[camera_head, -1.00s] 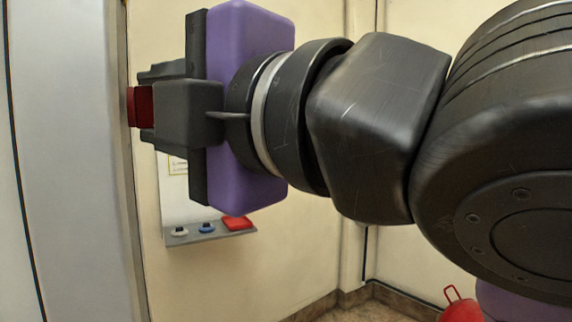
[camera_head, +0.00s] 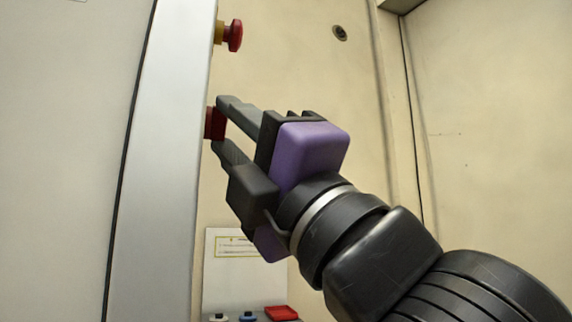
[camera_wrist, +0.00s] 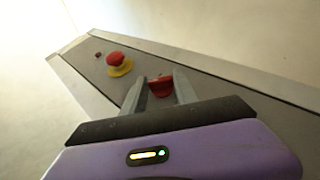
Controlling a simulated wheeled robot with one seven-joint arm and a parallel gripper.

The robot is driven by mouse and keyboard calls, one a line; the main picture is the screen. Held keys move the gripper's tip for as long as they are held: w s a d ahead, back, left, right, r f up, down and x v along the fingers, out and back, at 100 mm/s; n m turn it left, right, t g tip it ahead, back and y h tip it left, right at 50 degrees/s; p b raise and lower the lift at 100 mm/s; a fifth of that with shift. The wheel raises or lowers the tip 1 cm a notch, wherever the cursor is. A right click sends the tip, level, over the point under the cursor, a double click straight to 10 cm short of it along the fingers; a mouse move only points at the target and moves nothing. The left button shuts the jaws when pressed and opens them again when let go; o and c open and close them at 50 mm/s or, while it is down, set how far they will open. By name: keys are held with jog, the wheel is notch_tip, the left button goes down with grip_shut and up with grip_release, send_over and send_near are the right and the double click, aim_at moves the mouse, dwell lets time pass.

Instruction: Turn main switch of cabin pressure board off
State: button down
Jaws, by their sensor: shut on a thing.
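The red main switch (camera_head: 211,123) sticks out from the edge of the tall grey panel (camera_head: 168,150) in the head view. My gripper (camera_head: 218,122) reaches up and to the left, its two fingers above and below the switch. In the wrist view, the switch (camera_wrist: 161,86) sits between the fingers (camera_wrist: 161,76), which are shut on it. The panel's face (camera_wrist: 110,82) shows in the wrist view, but is edge-on in the head view. The fingers partly hide the switch, so its exact position is hard to read.
A red mushroom button (camera_head: 235,36) on a yellow base sits above the switch; it also shows in the wrist view (camera_wrist: 116,59). A white board (camera_head: 232,275) with a red block (camera_head: 281,313) stands below my gripper.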

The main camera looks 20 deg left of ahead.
dwell(0.5)
jog(key=c, duration=1)
grip_release()
jog(key=shift+o, duration=0.2)
jog(key=v, duration=0.7)
jog(key=shift+d+f, duration=0.2)
jog(key=shift+f, duration=0.15)
jog(key=shift+s, duration=0.1)
